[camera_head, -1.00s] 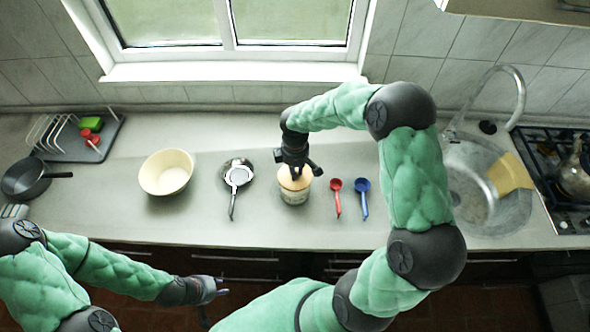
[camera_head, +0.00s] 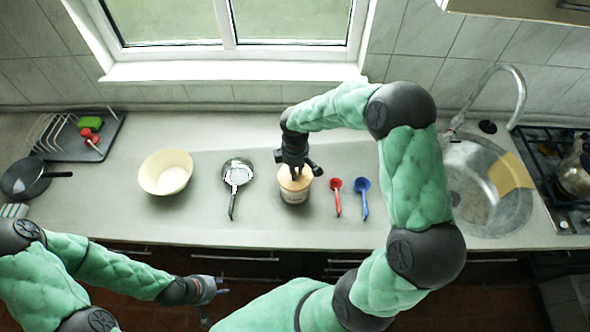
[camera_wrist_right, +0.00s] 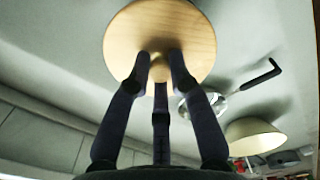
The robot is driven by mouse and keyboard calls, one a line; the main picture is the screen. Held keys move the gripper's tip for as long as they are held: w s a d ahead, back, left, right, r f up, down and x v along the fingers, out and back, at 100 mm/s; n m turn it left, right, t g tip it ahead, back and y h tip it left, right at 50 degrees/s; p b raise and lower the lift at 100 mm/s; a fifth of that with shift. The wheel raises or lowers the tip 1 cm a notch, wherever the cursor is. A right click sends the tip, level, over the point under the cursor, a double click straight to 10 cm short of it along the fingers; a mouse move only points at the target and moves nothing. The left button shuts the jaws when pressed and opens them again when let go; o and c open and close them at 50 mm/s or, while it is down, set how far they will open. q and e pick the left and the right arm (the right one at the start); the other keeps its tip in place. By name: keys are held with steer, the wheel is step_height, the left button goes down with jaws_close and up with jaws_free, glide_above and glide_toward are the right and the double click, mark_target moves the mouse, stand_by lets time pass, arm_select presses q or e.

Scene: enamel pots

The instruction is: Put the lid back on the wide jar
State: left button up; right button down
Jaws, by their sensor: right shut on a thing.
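The wide jar (camera_head: 294,197) stands upright on the counter, pale with a dark marking. Its round wooden lid (camera_head: 303,182) is over the mouth; whether it is fully seated I cannot tell. My right gripper (camera_head: 296,172) points down from above and is shut on the lid's knob. In the right wrist view the fingers (camera_wrist_right: 158,70) close around the small brass knob in the middle of the wooden lid (camera_wrist_right: 125,40), which hides the jar. My left gripper (camera_head: 214,288) hangs in front of the counter, away from the jar; its fingers are too small to read.
A strainer-like utensil (camera_head: 237,173) and a cream bowl (camera_head: 165,172) are left of the jar. A red scoop (camera_head: 336,186) and a blue scoop (camera_head: 362,186) lie close on its right. A dish rack (camera_head: 62,140), black pan (camera_head: 24,180), sink (camera_head: 470,190) and stove (camera_head: 550,150) are farther out.

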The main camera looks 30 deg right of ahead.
stand_by(0.3)
steer(key=c, duration=1)
jaws_free()
steer(key=shift+c, duration=0.2)
steer(key=o, duration=0.5)
steer(key=shift+c, duration=0.2)
steer(key=shift+r+p, duration=2.5)
steer(key=shift+r, duration=1.05)
steer(key=shift+c, duration=0.3)
